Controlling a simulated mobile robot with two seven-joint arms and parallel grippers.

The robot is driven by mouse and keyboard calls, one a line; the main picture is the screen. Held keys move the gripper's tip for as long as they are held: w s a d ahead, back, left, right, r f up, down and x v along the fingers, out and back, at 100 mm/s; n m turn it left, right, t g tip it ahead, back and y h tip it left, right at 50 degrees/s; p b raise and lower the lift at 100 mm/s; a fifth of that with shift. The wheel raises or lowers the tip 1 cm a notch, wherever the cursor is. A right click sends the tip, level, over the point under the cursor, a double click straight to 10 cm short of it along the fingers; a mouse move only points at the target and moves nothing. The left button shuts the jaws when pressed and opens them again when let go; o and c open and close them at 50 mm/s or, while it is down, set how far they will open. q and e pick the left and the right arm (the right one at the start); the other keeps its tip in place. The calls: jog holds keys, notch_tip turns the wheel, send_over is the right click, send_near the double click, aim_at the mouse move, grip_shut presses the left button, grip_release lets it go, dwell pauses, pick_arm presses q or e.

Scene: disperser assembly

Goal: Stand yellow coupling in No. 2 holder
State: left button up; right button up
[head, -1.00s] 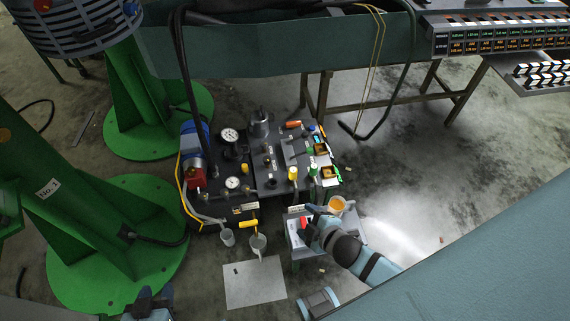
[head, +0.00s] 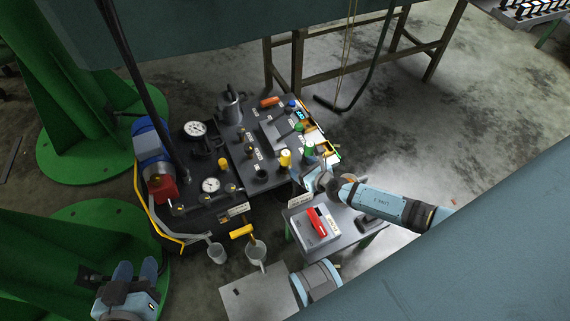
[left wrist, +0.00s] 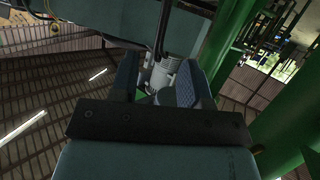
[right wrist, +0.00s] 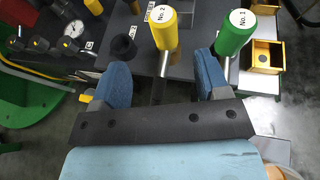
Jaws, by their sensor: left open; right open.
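The yellow coupling (head: 285,158) stands upright on the dark panel. In the right wrist view its yellow cap (right wrist: 161,25) is marked "No. 2" and has a metal stem below. My right gripper (head: 315,182) is at the panel's near right edge, close to the coupling. In the right wrist view (right wrist: 163,78) it is open, with the stem appearing between its fingers; I see no contact. The stem's foot is hidden.
A green "No. 1" coupling (right wrist: 236,33) stands just right of the yellow one. A black cup (right wrist: 124,48) is left. Gauges and a kettle-like can crowd the panel.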

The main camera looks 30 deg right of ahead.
aim_at(289, 157)
jog(key=b+x, duration=0.1)
jog(key=x, duration=0.4)
jog(key=shift+w+f, duration=0.15)
jog(key=b+x, duration=0.1)
jog(key=x, duration=0.1)
jog(key=b+x, duration=0.1)
jog(key=x, duration=0.1)
jog(key=shift+w+d+f+b, duration=0.15)
jog(key=shift+w+b, duration=0.1)
jog(key=shift+b, duration=0.1)
jog(key=shift+w, duration=0.15)
pick_arm(q)
jog(key=w+d+r+t+h, duration=0.1)
jog(key=d+r+t+h, duration=0.1)
jog(key=r, duration=0.5)
jog(key=shift+w+d+r+t+h, duration=0.2)
jog(key=shift+w+d+t+h, duration=0.25)
jog(key=shift+t, duration=0.45)
pick_arm(e)
grip_shut()
